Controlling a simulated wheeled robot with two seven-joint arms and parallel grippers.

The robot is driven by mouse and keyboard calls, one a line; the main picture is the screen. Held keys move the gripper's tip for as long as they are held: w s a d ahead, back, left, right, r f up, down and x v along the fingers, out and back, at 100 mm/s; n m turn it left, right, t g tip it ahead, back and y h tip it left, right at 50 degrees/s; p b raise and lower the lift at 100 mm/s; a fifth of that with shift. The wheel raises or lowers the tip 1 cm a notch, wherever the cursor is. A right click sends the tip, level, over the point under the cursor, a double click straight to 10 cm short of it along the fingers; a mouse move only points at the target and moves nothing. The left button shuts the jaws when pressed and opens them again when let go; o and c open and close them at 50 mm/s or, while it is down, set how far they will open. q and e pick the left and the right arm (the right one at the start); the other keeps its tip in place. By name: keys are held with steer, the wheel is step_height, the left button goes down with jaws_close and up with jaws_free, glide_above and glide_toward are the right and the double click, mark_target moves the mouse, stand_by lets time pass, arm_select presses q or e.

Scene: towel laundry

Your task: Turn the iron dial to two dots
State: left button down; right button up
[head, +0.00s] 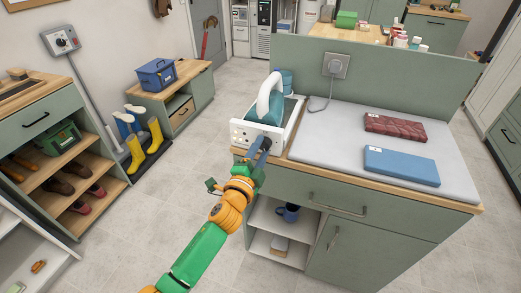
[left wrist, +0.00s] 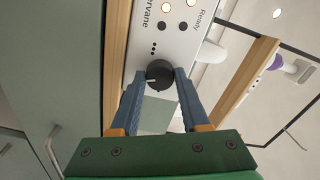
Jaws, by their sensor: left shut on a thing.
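The white and teal iron (head: 267,105) rests on its white base (head: 243,133) at the left end of the counter. In the left wrist view, the base's front panel (left wrist: 178,38) carries a black dial (left wrist: 161,73) with a white pointer mark pointing left. A row of small dots is printed beside the dial; other dot marks are not clear to me. My left gripper (head: 262,147) is at the panel, with its blue fingers (left wrist: 160,83) shut on the dial from both sides. My right gripper is not in view.
A red folded towel (head: 395,128) and a blue folded towel (head: 401,165) lie on the grey mat (head: 330,128), right of the iron. A green panel with a socket (head: 336,65) stands behind. The floor left of the counter is clear up to the yellow boots (head: 146,146).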

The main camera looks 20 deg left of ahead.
arm_select(q)
steer(key=shift+c, duration=2)
jaws_free()
steer(key=s, duration=0.7)
steer(key=shift+a, duration=0.1)
